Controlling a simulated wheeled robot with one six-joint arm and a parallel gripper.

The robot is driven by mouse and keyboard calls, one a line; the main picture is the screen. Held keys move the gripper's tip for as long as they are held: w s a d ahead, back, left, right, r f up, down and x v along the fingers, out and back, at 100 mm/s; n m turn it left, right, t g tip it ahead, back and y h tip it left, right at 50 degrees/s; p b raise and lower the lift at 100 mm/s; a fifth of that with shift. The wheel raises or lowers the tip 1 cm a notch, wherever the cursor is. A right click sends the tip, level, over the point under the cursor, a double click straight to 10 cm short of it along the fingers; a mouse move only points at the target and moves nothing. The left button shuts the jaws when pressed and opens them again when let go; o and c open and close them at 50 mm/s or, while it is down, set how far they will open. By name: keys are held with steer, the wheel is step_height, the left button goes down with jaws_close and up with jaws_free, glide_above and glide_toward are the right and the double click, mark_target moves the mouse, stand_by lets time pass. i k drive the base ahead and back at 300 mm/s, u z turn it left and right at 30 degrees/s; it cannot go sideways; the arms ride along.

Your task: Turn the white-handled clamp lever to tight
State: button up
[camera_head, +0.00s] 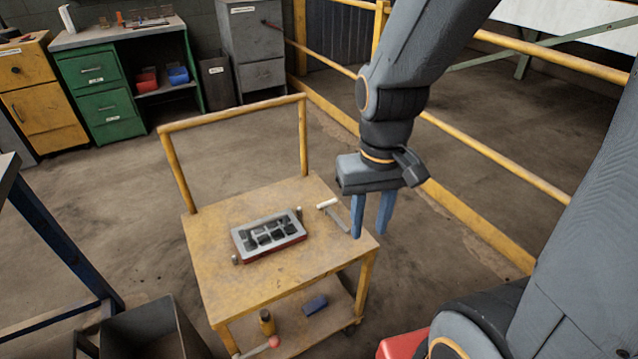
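The clamp lever has a white handle (327,203) and a grey metal bar running down to the right on the yellow cart top, near its right edge. The gripper appears apart from the white handle.
The yellow cart (212,268) has a raised rail at the back and a lower shelf holding a blue block (315,305) and a dark bottle-like item (267,321). Small grey pegs stand beside the brick. A yellow railing (490,168) runs behind at right. The cart's front top is clear.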

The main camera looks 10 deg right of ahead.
mark_target(328, 209)
steer(key=u, duration=1)
steer(key=k, duration=0.75)
steer(key=z, duration=0.45)
steer(key=i, duration=1)
